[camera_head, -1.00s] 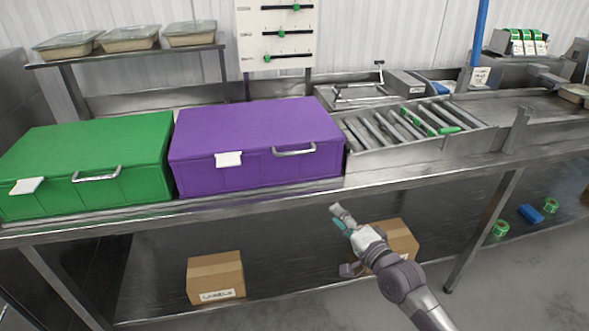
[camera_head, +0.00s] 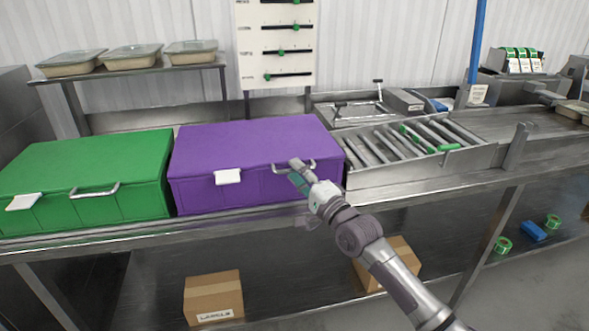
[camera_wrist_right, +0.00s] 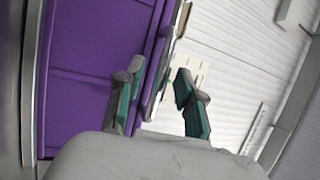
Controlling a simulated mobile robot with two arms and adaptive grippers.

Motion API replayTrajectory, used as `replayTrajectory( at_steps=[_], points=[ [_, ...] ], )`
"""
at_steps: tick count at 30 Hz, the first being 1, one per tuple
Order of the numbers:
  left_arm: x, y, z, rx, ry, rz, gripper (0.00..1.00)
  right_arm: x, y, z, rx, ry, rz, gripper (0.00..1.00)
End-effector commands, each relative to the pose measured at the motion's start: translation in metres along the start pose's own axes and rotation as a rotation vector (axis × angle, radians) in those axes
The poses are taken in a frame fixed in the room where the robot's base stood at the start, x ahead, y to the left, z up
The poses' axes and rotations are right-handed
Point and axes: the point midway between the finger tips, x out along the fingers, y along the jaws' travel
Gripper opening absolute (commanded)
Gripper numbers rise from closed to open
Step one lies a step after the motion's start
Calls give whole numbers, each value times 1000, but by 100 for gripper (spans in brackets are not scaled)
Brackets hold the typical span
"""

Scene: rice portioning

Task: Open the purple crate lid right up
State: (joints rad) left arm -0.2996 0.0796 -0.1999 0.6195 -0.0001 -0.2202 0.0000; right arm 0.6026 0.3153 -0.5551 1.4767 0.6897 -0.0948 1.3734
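The purple crate (camera_head: 200,190) stands on the steel bench with its lid (camera_head: 250,140) closed. A silver handle (camera_head: 310,164) and a white label (camera_head: 228,177) are on its front. My right gripper (camera_head: 297,174) is in front of the crate at the handle and hides part of it. In the right wrist view, my right gripper (camera_wrist_right: 160,75) has its fingers apart, with a pale metal bar that looks like the handle (camera_wrist_right: 154,88) between them. I cannot tell whether they touch it. The purple crate's front (camera_wrist_right: 80,75) fills the left of that view. My left gripper is not in view.
A closed green crate (camera_head: 85,175) stands just left of the purple one. A roller conveyor (camera_head: 400,142) is to its right. A shelf (camera_head: 130,72) with several lidded trays is behind. Cardboard boxes (camera_head: 213,297) sit below the bench.

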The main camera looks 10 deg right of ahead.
Motion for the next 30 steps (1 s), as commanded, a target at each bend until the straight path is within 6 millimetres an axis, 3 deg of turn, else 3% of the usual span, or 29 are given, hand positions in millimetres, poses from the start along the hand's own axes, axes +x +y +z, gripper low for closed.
replayTrajectory(
  at_steps=[5,14,21,30],
  points=[
    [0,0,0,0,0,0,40,14,0,0,0,0,-1,37],
    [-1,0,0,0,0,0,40,15,0,0,0,0,0,37],
    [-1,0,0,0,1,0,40,15,0,0,0,0,0,0],
    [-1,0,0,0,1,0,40,15,1,0,0,0,1,0]
  ],
)
